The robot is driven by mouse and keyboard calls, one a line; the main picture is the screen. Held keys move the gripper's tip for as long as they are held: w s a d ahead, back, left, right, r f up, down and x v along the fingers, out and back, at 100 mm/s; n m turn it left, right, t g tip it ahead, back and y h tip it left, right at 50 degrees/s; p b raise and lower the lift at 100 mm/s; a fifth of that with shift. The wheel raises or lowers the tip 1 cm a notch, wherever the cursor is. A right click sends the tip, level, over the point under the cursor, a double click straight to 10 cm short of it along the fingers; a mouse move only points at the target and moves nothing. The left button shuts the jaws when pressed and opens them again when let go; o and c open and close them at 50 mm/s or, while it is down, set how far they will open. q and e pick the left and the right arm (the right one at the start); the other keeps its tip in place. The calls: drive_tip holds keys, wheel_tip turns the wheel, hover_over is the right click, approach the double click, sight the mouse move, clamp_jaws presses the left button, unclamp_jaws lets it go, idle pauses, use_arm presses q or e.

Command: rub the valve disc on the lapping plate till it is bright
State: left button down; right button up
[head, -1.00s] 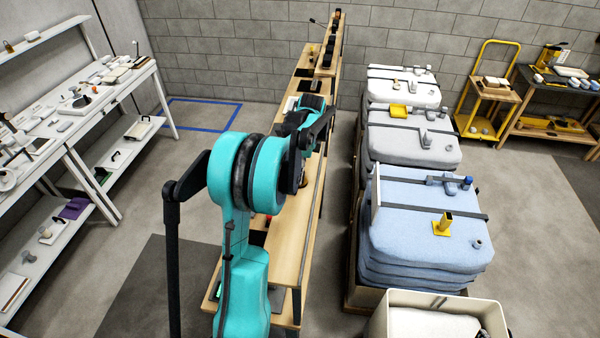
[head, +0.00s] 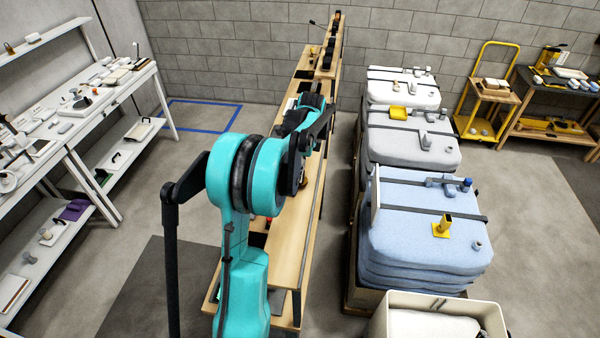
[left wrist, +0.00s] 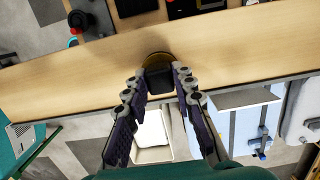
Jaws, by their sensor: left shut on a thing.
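In the left wrist view my left gripper (left wrist: 160,75) is shut on a dark square block with a brass-coloured round rim (left wrist: 157,57) showing beyond it. This looks like the valve disc with a dark grip. It is over the pale wooden bench top (left wrist: 235,50), close to the bench's edge. I cannot tell whether it touches the wood, and its rubbed face is hidden. A dark flat piece (left wrist: 182,8) at the top edge of that view may be the lapping plate; it is cut off. My right gripper is not in view.
The narrow wooden bench (head: 292,235) runs away from me. Stacked blue bags (head: 420,225) and a cream bin (head: 440,302) stand to its right. A white worktable (head: 60,115) with many small items is at the left. The floor between is clear.

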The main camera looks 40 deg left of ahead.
use_arm(q)
drive_tip(key=shift+r+p, duration=1.1)
drive_tip(key=shift+r, duration=1.2)
drive_tip(key=shift+f, duration=0.1)
